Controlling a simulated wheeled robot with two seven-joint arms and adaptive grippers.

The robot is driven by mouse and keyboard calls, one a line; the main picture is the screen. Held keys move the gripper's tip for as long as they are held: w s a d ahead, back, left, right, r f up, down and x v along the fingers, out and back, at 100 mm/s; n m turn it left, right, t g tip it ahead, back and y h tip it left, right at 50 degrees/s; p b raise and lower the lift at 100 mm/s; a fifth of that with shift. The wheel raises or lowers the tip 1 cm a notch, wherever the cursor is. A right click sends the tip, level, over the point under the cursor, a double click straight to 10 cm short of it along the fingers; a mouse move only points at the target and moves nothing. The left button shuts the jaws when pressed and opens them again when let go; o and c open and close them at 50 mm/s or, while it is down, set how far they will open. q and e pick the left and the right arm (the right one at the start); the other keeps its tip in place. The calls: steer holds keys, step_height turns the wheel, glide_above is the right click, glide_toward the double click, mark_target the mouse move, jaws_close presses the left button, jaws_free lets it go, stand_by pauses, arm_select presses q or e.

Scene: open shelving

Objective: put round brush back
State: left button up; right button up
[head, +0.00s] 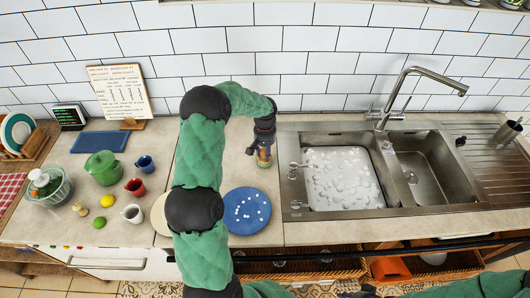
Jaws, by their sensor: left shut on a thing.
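My left arm reaches over the counter, and my left gripper (263,150) points down near the back, left of the sink.
A blue plate (247,224) with white bits lies in front of the gripper. A sink basin (343,205) with foam is to the right, below a tap (410,90). A metal cup (507,133) stands far right. A green pot (103,168) and several small jugs stand left.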

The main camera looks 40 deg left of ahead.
mark_target(265, 150)
arm_select(q)
steer(key=shift+f, duration=0.1)
steer(key=o, duration=1.1)
steer(key=shift+r, duration=0.2)
step_height(265, 150, up, 12)
steer(key=p, duration=0.1)
